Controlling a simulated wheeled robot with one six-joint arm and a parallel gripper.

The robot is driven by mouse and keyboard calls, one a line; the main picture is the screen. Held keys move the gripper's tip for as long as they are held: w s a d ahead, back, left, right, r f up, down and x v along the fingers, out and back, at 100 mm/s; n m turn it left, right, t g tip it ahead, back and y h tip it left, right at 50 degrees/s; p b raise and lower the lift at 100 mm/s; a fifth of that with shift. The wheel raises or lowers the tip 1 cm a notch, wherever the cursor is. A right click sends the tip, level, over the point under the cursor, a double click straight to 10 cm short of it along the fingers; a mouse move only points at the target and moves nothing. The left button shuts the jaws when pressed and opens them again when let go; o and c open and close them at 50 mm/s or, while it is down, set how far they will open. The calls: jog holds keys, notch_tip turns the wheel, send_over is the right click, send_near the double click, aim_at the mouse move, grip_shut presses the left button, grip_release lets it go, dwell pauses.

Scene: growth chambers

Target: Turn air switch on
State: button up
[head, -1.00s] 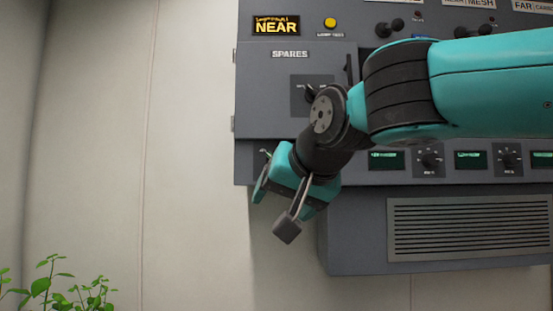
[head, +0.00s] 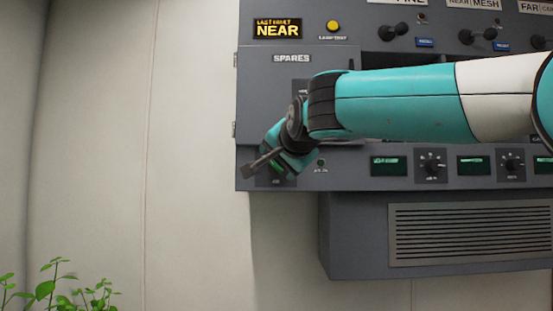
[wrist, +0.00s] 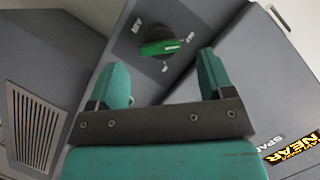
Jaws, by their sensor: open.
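The air switch (wrist: 160,47) is a round black knob with a green bar handle on a dark plate marked AIR. In the wrist view it sits ahead of my gripper (wrist: 162,64), between the two fingers and apart from them. Small marks stand beside the knob, too blurred to read surely. In the head view my gripper (head: 264,165) is at the panel's lower left corner, over the switch plate (head: 275,182), and hides the knob. The gripper is open and empty.
A grey SPARES door (head: 262,80) is above, partly behind my arm. Other dials (head: 431,162) and green displays (head: 388,166) line the strip to the right. A vented box (head: 465,230) juts out below. The wall at left is clear; a plant (head: 60,290) stands low left.

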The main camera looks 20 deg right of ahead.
aim_at(276, 165)
jog(key=shift+p+x, duration=0.4)
jog(key=shift+x, duration=1.55)
jog(key=c, duration=0.9)
